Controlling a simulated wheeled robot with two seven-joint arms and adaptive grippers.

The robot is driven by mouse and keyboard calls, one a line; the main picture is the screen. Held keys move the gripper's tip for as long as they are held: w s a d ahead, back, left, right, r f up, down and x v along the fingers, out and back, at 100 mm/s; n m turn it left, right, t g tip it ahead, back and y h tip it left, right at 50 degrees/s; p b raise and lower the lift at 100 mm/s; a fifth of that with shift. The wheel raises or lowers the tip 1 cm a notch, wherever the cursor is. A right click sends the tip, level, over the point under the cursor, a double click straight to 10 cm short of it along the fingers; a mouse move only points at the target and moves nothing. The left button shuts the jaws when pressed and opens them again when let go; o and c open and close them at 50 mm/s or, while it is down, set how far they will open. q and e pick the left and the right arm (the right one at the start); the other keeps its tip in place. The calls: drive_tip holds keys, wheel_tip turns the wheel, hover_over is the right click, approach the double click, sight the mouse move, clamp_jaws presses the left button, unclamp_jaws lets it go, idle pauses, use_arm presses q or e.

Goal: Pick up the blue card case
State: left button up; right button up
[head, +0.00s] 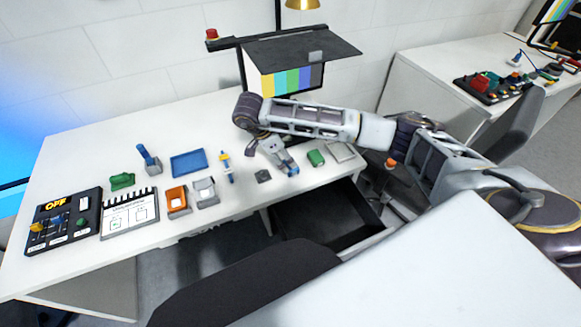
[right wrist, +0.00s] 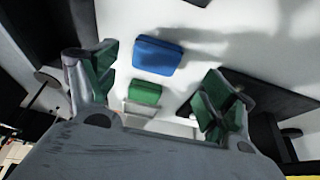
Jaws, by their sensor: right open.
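The blue card case (right wrist: 158,56) lies on the white table in the right wrist view, in the gap ahead of my right gripper's fingers and apart from them. In the head view only a small blue part of it (head: 291,169) shows beside the gripper, which hides the rest. My right gripper (head: 279,160) is over the table near its front edge. Its two fingers are spread wide and empty in the right wrist view (right wrist: 157,82). My left gripper is not in view.
A green case (head: 316,158) lies just right of the gripper, with a grey tray (head: 341,151) beyond it. A dark grey block (head: 263,176) sits to the left. A blue tray (head: 188,162) stands further left. An open drawer (head: 325,222) is below the table edge.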

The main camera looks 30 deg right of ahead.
drive_tip(key=shift+s+d+f, duration=0.1)
drive_tip(key=shift+d+f, duration=0.1)
drive_tip(key=shift+f, duration=0.25)
drive_tip(key=shift+x, duration=0.8)
drive_tip(key=shift+s+x, duration=0.2)
drive_tip(key=shift+x, duration=0.95)
drive_tip(key=shift+d+f, duration=0.1)
drive_tip(key=shift+f, duration=0.05)
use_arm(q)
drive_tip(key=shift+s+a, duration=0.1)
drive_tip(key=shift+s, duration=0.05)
use_arm(e)
drive_tip(key=shift+c, duration=0.5)
